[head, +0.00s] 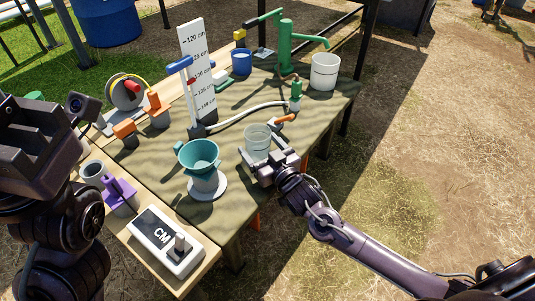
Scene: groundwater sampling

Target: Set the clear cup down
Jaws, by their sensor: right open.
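The clear cup (257,137) stands upright at the right part of the green-brown table, near its front-right edge. My right gripper (268,163) is open at the near side of the cup, with its fingers close to the cup's lower part. I cannot tell whether the fingers touch the cup or whether its base rests fully on the table, as the gripper hides it. My left arm fills the left edge; its gripper (30,150) shows only in part, and its fingertips are not clear.
A teal funnel (199,155) on a white stand is left of the cup. An orange-handled valve (284,119) with a hose is just behind it. A white bucket (324,72), green hand pump (287,50), depth scale (197,75) and white CM meter (164,242) stand around. Bare tabletop lies near the cup.

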